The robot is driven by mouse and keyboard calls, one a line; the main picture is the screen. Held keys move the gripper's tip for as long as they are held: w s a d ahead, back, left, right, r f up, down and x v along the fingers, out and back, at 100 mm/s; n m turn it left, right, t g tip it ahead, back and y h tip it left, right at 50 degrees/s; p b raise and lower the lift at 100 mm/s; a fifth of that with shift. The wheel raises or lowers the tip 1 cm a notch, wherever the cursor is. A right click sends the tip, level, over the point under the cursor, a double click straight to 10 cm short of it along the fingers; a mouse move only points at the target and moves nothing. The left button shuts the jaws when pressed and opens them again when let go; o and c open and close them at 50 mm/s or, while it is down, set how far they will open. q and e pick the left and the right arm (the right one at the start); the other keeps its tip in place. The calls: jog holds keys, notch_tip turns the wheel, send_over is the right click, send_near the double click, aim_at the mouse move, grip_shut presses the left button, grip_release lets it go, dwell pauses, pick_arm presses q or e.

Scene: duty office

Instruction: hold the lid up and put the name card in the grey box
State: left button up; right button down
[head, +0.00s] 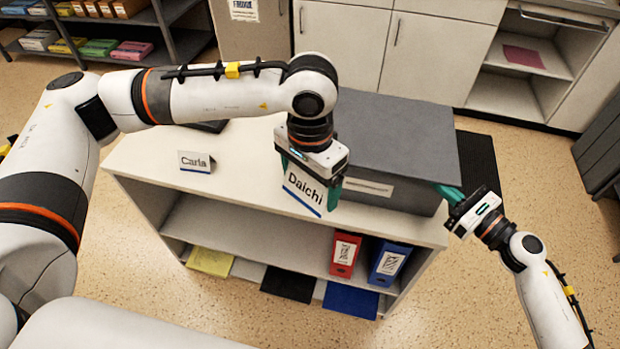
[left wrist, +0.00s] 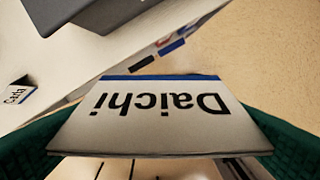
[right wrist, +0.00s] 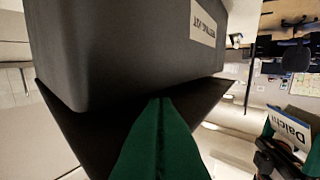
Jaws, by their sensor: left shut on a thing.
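The grey box (head: 385,195) stands on the right end of the low shelf unit, with a label on its front. Its lid (head: 395,130) looks down and flat. My left gripper (head: 310,180) is shut on the white name card (head: 303,192) reading "Daichi", held in front of the box's left front corner. The card fills the middle of the left wrist view (left wrist: 160,118) and also shows in the right wrist view (right wrist: 289,128). My right gripper (head: 447,192) has its green fingers together at the box's right side; whether they touch is unclear. The box's inside is hidden.
A second name card, "Carla" (head: 196,162), stands on the white shelf top (head: 150,150), left of the held card. A red binder (head: 345,254) and a blue binder (head: 390,263) stand on the shelf below. A dark mat (head: 478,160) lies on the floor behind right.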

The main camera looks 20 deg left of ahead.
aim_at(445, 179)
jog(key=shift+r, duration=0.1)
jog(key=shift+w+r, duration=0.15)
jog(key=shift+r, duration=0.7)
jog(key=shift+w+r, duration=0.1)
jog(key=shift+r, duration=0.75)
jog(key=shift+w+r, duration=0.25)
jog(key=shift+r, duration=0.65)
jog(key=shift+w+r, duration=0.2)
jog(key=shift+r, duration=0.65)
jog(key=shift+w+r, duration=0.35)
jog(key=shift+r, duration=0.5)
jog(key=shift+w+r, duration=0.35)
jog(key=shift+r, duration=0.55)
